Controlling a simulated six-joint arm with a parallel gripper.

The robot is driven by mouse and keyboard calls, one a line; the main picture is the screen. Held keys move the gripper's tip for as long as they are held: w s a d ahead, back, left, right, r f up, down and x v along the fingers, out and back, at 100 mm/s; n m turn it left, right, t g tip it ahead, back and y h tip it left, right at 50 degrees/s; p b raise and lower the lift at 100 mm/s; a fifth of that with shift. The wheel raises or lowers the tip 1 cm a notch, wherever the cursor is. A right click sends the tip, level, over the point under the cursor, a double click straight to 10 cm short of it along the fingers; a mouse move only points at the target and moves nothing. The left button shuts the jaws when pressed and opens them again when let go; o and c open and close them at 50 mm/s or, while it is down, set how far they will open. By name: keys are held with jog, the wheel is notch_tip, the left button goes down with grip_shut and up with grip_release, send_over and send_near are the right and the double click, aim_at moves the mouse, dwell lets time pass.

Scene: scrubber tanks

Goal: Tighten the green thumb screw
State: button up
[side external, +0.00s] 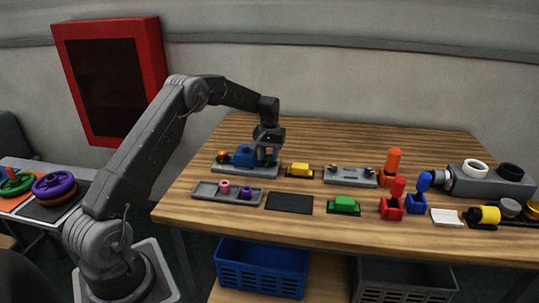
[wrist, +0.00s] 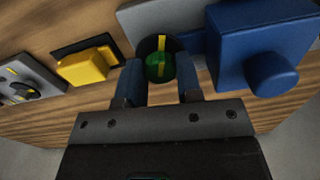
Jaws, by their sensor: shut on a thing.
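The green thumb screw (wrist: 160,68) is a round green knob with a yellow mark, in front of a dark disc (wrist: 148,46) that also bears a yellow mark. My gripper (wrist: 160,76) has one finger on each side of the knob and is shut on it. In the side external view, my gripper (side external: 269,147) points down at the right end of a grey plate (side external: 243,170). A little of the green knob (side external: 271,160) shows below the fingers there. A blue block with a round boss (wrist: 265,60) stands close to the right of my gripper in the wrist view.
A yellow block (side external: 300,170) on a dark pad sits just right of the plate. Another grey plate with small knobs (side external: 350,177) lies further right. A grey tray (side external: 215,195) and a bare dark mat (side external: 289,202) lie in front.

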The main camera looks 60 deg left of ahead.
jog(key=m, duration=0.4)
jog(key=shift+r+m, duration=0.3)
jog(key=m, duration=0.4)
jog(key=shift+w+a+m, duration=0.1)
jog(key=shift+m, duration=0.2)
jog(key=m, duration=0.3)
jog(key=shift+m, duration=0.3)
jog(key=m, duration=0.4)
jog(key=shift+m, duration=0.3)
jog(key=m, duration=0.3)
jog(key=shift+m, duration=0.3)
jog(key=m, duration=0.3)
jog(key=shift+w+m, duration=0.1)
jog(key=shift+m, duration=0.3)
jog(key=m, duration=0.3)
jog(key=shift+m, duration=2)
